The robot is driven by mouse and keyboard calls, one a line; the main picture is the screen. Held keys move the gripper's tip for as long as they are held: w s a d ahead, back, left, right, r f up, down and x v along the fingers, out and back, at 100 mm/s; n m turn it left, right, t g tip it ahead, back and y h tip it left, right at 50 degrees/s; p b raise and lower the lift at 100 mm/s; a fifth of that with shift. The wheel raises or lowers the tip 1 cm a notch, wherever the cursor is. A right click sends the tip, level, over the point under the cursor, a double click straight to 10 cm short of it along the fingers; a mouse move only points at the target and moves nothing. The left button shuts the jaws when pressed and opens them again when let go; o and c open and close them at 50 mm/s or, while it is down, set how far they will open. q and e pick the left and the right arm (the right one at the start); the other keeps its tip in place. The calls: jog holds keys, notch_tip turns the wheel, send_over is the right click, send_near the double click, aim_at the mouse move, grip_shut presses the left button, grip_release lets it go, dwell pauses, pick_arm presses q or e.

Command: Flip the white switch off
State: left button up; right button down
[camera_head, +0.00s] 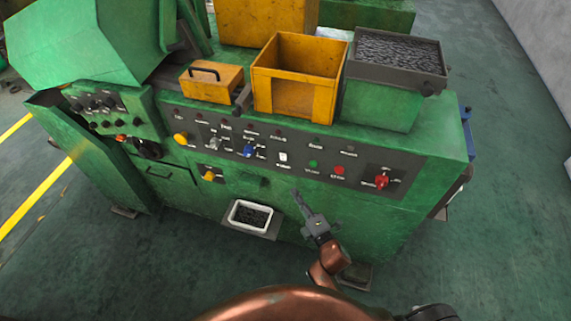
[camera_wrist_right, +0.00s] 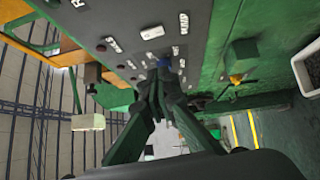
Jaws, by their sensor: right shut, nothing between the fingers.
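The white switch (camera_head: 283,158) is a small white piece on the dark control panel (camera_head: 262,138) of the green machine, right of a blue knob (camera_head: 249,151). A white piece that looks like the same switch (camera_wrist_right: 152,33) shows above the fingertips in the right wrist view. My right gripper (camera_head: 299,195) is shut and empty, in front of the machine, below and slightly right of the switch in the head view. Its fingers (camera_wrist_right: 158,82) point toward the panel, and they look apart from the switch. My left gripper is not in view.
Green (camera_head: 312,163) and red (camera_head: 339,170) buttons and a red knob (camera_head: 381,182) lie right of the switch. A white-rimmed tray (camera_head: 233,222) juts out below the panel. Yellow bins (camera_head: 290,92) stand on top. The floor at right is clear.

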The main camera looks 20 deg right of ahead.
jog(key=r, duration=0.1)
send_near(280, 155)
jog(key=w+a, duration=0.2)
jog(key=a, duration=0.1)
jog(key=w, duration=0.1)
jog(key=w+d, duration=0.1)
jog(key=w+d+p, duration=0.1)
jog(key=shift+w+r, duration=0.15)
jog(key=shift+w, duration=0.2)
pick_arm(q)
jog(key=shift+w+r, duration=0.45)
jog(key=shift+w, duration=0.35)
